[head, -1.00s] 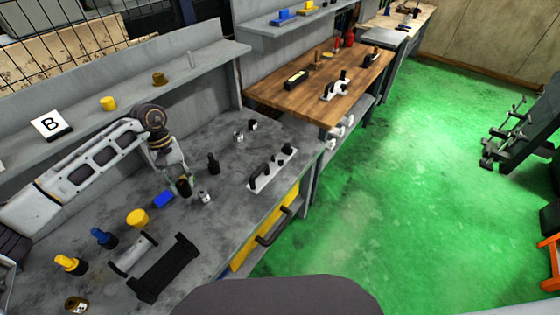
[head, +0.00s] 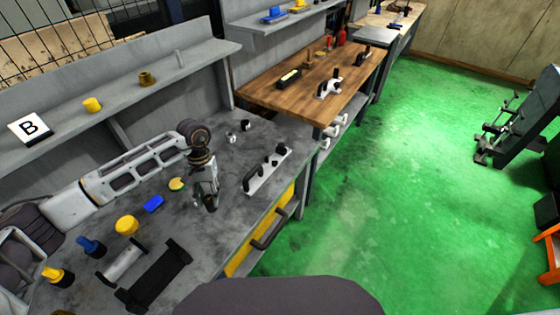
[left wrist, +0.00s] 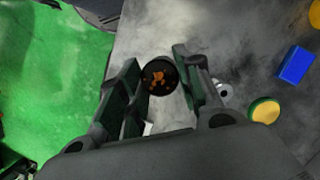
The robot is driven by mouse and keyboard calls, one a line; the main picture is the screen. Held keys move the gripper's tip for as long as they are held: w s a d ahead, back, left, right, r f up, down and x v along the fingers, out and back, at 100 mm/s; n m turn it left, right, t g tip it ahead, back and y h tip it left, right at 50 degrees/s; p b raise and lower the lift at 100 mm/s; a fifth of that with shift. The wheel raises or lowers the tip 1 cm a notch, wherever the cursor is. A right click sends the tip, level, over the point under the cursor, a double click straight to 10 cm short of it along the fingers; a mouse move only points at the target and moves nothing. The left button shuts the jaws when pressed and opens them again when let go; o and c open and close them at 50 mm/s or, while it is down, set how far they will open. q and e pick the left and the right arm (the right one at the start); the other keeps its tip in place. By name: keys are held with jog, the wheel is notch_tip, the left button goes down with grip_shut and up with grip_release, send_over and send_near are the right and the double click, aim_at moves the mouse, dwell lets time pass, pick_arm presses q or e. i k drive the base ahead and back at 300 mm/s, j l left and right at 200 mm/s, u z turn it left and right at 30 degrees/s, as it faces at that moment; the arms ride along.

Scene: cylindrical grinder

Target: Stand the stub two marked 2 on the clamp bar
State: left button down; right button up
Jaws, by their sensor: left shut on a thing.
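My left gripper (head: 208,204) is low over the grey bench, left of the clamp bar. It is shut on a dark stub (left wrist: 159,76), whose round black top with orange marks shows between the fingers in the left wrist view. The marks are too blurred to read as a number. The clamp bar (head: 259,183) is a pale plate with a black handle and black knobs near the bench's front edge. The held stub is apart from it. My right gripper is not in view.
A blue block (head: 154,204), a yellow-and-green disc (head: 177,184) and a yellow cylinder (head: 127,225) stand left of the gripper. Small metal parts (head: 231,137) are behind it. A black cradle (head: 155,280) lies in front. A wooden table (head: 300,98) stands beyond.

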aim_at(267, 163)
jog(key=i+z, duration=0.15)
jog(key=z, duration=0.2)
jog(key=i+z, duration=0.15)
jog(key=z, duration=0.2)
jog(key=i+j+z, duration=0.15)
jog(key=z, duration=0.2)
